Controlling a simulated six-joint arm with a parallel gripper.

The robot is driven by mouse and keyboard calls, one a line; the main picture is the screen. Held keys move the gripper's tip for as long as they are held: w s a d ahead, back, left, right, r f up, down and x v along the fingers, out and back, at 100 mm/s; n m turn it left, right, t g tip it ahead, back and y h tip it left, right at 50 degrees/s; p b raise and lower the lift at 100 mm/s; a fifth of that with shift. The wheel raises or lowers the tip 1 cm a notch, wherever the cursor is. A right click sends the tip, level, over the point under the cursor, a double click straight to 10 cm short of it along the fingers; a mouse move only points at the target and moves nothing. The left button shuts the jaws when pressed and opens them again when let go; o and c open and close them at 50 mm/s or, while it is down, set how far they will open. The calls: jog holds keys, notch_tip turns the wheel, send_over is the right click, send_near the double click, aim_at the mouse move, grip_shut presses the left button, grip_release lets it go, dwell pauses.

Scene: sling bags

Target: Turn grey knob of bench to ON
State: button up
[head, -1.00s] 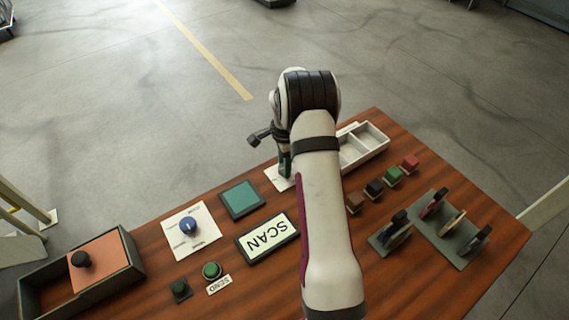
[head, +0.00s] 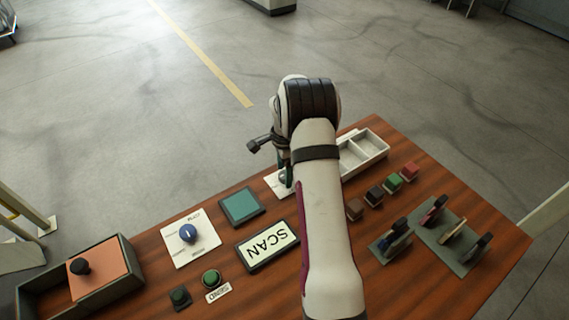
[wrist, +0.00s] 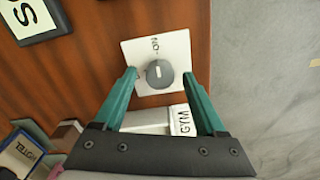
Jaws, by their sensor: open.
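The grey knob (wrist: 158,73) sits on a white plate (wrist: 176,48) with an ON label at its top edge in the wrist view. A short white mark shows on the knob, running roughly up and down in that view. My gripper (wrist: 160,78) is open, with one teal finger on each side of the knob. Gaps show between the fingers and the knob; the height above the plate is hard to judge. In the head view my gripper (head: 285,172) points down over the plate (head: 275,182), and my arm hides the knob.
A blue knob (head: 188,233) on its own white plate is at the left. A white divided tray (head: 376,145) is beside my gripper. Several coloured blocks and upright tags are at the right.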

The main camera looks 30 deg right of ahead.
notch_tip(320, 180, up, 16)
jog(key=shift+f, duration=0.2)
jog(key=s+a+r+n, duration=0.5)
jog(key=s+a+r, duration=0.1)
jog(key=a, duration=0.5)
jog(key=s+a+f+n+y, duration=0.1)
jog(key=s+a+n, duration=0.4)
jog(key=s, duration=0.7)
jog(key=s+a+f+n, duration=0.1)
jog(key=s+a+n, duration=0.4)
jog(key=s+a, duration=0.4)
jog(key=s, duration=0.2)
jog(key=shift+s+n+y, duration=0.3)
jog(key=shift+s+y, duration=0.05)
jog(key=shift+y, duration=0.05)
